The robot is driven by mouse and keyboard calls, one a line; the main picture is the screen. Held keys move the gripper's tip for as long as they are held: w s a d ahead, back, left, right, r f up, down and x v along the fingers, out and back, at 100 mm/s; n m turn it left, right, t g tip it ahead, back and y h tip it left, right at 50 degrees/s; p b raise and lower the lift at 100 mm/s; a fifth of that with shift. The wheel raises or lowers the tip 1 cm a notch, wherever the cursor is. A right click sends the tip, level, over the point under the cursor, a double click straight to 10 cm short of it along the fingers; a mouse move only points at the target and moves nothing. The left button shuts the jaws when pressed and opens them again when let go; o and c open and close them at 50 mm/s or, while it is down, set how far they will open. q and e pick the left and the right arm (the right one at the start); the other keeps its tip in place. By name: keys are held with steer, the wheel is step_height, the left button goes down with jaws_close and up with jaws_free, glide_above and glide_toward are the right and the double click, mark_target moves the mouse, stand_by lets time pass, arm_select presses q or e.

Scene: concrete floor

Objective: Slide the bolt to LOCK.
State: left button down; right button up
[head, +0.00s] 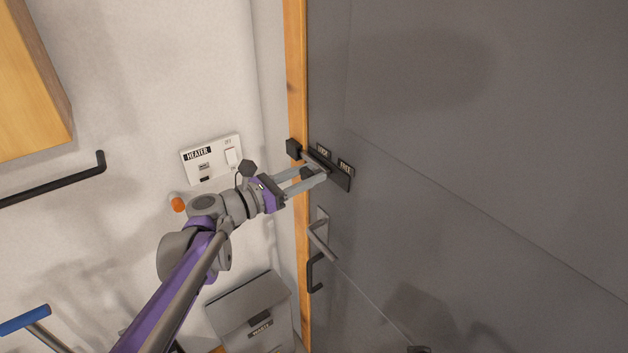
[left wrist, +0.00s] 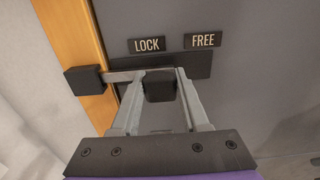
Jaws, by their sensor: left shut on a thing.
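The bolt (left wrist: 125,76) is a metal bar on a black backplate (left wrist: 200,66) on the grey door. Its black knob (left wrist: 160,86) sits below the LOCK label (left wrist: 147,44), left of the FREE label (left wrist: 203,40). The bar's left end meets the black keeper block (left wrist: 84,80) on the wooden door frame; whether it enters the block is unclear. The bolt (head: 317,160) also shows in the head view, partly hidden by my fingers. My left gripper (left wrist: 160,82) is shut on the knob, one finger each side; it also shows in the head view (head: 318,176). My right gripper is not in view.
A lever handle (head: 321,241) and a black pull (head: 316,272) are on the door below the bolt. A heater switch panel (head: 211,159) is on the wall to the left. A grey bin (head: 247,305) stands below, and a black rail (head: 55,183) is at far left.

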arm_select(q)
steer(key=shift+w+a, duration=0.7)
steer(key=shift+w, duration=0.3)
steer(key=shift+s+r, duration=0.1)
steer(key=c, duration=0.7)
jaws_free()
steer(key=o, duration=0.3)
steer(key=b+v, duration=0.1)
steer(key=v, duration=0.9)
steer(key=shift+s+a, duration=0.15)
steer(key=shift+a, duration=0.2)
